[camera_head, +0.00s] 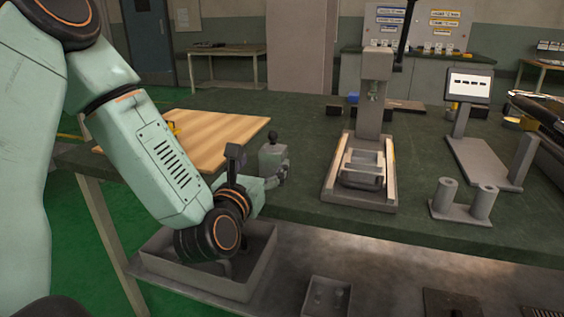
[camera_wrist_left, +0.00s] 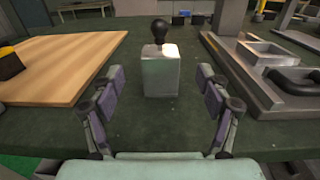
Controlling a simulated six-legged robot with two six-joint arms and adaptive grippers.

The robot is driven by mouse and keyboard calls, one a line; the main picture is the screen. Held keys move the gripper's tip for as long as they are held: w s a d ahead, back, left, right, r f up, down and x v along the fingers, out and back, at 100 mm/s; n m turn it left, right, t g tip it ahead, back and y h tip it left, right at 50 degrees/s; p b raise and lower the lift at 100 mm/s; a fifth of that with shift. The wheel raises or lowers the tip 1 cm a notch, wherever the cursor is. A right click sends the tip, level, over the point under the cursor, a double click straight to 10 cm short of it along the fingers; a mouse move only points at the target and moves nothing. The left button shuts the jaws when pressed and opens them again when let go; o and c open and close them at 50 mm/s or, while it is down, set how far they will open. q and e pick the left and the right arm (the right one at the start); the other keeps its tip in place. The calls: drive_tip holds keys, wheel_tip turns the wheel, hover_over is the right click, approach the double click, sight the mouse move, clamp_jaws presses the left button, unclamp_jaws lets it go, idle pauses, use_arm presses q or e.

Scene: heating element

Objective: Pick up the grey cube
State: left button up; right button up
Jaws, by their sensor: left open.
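The grey cube (camera_wrist_left: 160,73) stands upright on the dark green table, with a black ball-shaped knob on top. In the head view it (camera_head: 272,161) is near the table's front edge, right of the wooden board. My left gripper (camera_head: 264,184) reaches in low from the left and is close to the cube. In the left wrist view the left gripper (camera_wrist_left: 160,82) is open, one finger on each side of the cube, with visible gaps. The cube's lower part is partly hidden by my gripper in the head view. My right gripper is not in view.
The wooden board (camera_head: 206,136) lies left of the cube. A grey press-like stand (camera_head: 374,120) with a tray base is to the right. Further right are a two-cylinder holder (camera_head: 463,207) and a small screen (camera_head: 470,85). A grey open bin (camera_head: 160,266) sits below the table edge.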

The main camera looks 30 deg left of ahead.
sight(269, 158)
use_arm(q)
drive_tip(key=shift+w+a, duration=0.45)
drive_tip(key=shift+w, duration=0.2)
drive_tip(key=x, duration=0.1)
drive_tip(key=b+x, duration=0.1)
drive_tip(key=x, duration=0.1)
drive_tip(key=f+b+x, duration=0.1)
drive_tip(key=x, duration=0.1)
drive_tip(key=shift+w+d, duration=0.15)
drive_tip(key=shift+w, duration=0.1)
drive_tip(key=shift+w+r, duration=0.1)
drive_tip(key=shift+w, duration=0.25)
drive_tip(key=shift+r, duration=0.1)
clamp_jaws()
